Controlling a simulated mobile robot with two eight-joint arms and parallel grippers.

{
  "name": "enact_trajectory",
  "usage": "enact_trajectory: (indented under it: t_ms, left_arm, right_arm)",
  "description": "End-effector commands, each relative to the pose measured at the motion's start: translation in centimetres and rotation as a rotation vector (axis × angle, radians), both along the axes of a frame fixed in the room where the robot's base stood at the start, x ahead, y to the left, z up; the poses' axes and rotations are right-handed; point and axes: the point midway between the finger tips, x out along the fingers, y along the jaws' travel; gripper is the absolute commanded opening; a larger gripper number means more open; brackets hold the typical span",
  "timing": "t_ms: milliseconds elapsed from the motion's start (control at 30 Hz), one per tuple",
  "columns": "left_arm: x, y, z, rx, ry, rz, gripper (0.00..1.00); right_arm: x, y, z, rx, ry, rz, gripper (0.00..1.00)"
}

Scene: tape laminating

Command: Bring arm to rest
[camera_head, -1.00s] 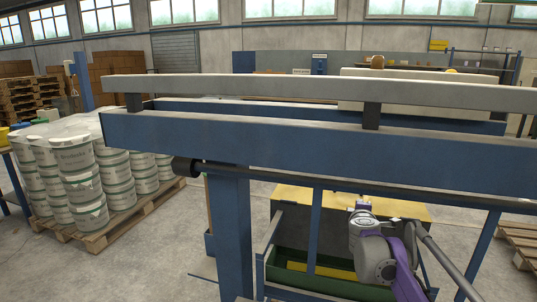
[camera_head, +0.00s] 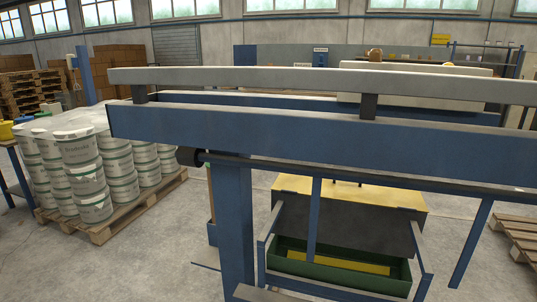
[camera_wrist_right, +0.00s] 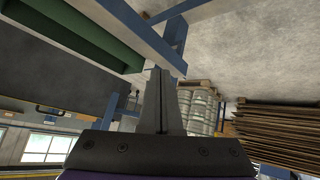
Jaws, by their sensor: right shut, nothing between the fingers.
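My right gripper (camera_wrist_right: 160,98) shows in the right wrist view with its two grey fingers pressed together and nothing between them. It is clear of the blue frame (camera_wrist_right: 174,30) and the green tray (camera_wrist_right: 90,28) seen beyond it. My right arm and gripper do not show in the head view. My left gripper is in neither view. In the head view the blue machine frame (camera_head: 300,131) with its pale top rail (camera_head: 250,78) spans the picture, and the green tray (camera_head: 335,279) sits low behind it.
Stacked white buckets (camera_head: 85,170) stand on a wooden pallet (camera_head: 115,220) at the left. A yellow-topped dark box (camera_head: 345,215) is behind the green tray. A pallet (camera_head: 515,236) lies at the right edge. Concrete floor is open between the buckets and the frame.

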Motion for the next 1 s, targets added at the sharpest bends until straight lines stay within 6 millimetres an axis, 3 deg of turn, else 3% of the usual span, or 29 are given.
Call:
enact_trajectory:
  t_ms: [33,100,367,700,1000]
  left_arm:
    - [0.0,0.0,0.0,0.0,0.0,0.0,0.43]
    - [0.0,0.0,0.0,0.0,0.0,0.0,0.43]
    - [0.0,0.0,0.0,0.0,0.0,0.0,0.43]
    - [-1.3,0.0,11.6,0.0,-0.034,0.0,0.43]
    - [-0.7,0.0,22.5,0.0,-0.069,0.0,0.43]
  right_arm:
    - [-3.1,-0.3,-1.9,0.023,0.074,-0.054,0.0]
    - [-6.7,-0.9,-4.4,0.048,0.17,-0.145,0.0]
    - [-18.2,-4.4,-11.7,0.063,0.416,-0.522,0.0]
    - [-19.1,-4.4,0.1,0.077,0.384,-0.527,0.0]
    - [-18.5,-4.4,11.0,0.087,0.347,-0.524,0.0]
